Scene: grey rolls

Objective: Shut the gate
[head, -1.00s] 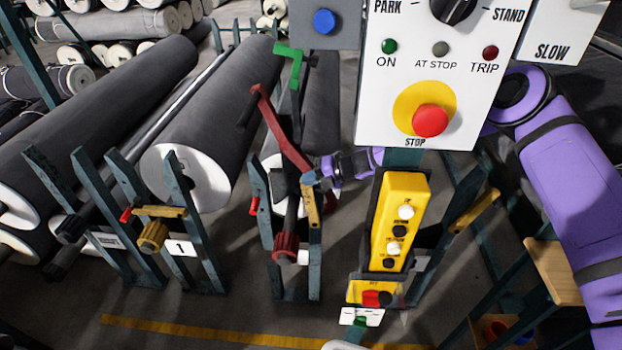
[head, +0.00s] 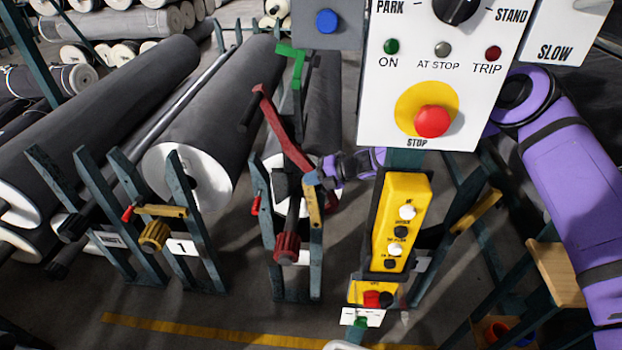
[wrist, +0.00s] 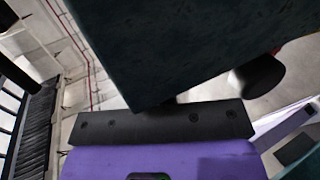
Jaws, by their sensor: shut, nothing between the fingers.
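The gate I take to be the short yellow bar (head: 313,207) on the middle stand (head: 262,225). It stands steeply along the right post instead of lying across the two posts. My gripper (head: 313,179) is shut and empty at the upper end of this bar, close to the post. I cannot tell whether it touches the bar. In the wrist view, a large dark teal surface (wrist: 190,45) fills the space in front of my gripper's dark body (wrist: 160,122) and hides the fingertips. The bar is not clearly seen there.
A red crank-like arm (head: 280,130) and a green bracket (head: 291,62) rise behind my gripper. A yellow button box (head: 402,215) and white STOP panel (head: 385,105) stand close right. The left stand's yellow bar (head: 162,211) lies across its posts. Grey rolls (head: 215,120) lie behind.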

